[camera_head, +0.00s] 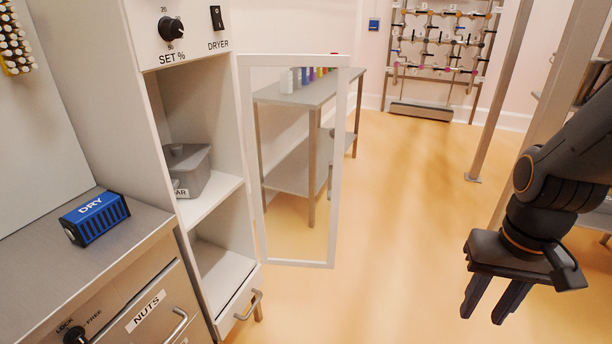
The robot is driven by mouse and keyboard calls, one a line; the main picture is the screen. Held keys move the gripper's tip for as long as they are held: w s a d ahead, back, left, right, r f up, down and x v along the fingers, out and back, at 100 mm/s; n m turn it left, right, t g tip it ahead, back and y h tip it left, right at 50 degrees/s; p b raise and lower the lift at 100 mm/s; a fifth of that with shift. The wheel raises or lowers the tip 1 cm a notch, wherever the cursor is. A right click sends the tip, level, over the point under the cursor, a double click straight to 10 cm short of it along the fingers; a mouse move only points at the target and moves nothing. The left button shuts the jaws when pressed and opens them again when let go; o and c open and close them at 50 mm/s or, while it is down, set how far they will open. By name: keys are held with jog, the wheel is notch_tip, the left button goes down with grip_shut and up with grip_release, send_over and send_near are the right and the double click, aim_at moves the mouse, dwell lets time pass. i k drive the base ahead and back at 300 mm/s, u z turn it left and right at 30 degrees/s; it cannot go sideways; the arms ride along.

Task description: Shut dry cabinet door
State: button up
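The dry cabinet (137,30) stands at the left, with a SET % knob and a DRYER switch on its top panel. Its door (337,165) has a white frame and a clear pane, and it stands wide open, swung out to the right. Inside, a grey container (190,168) sits on a shelf; its label is partly hidden and ends in "AR". My gripper (486,300) is at the lower right, pointing down, well to the right of the door and touching nothing. Its two fingers are apart with nothing between them.
A blue DRY box (95,218) lies on the steel counter (60,275) at the left, above a NUTS drawer (150,312). A table with several coloured items (310,76) stands behind the door. A metal post (500,90) rises at the right. Floor between door and gripper is clear.

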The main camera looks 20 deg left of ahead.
aim_at(342, 62)
jog(key=z, duration=0.05)
jog(key=i, duration=3.75)
jog(key=u, duration=2.3)
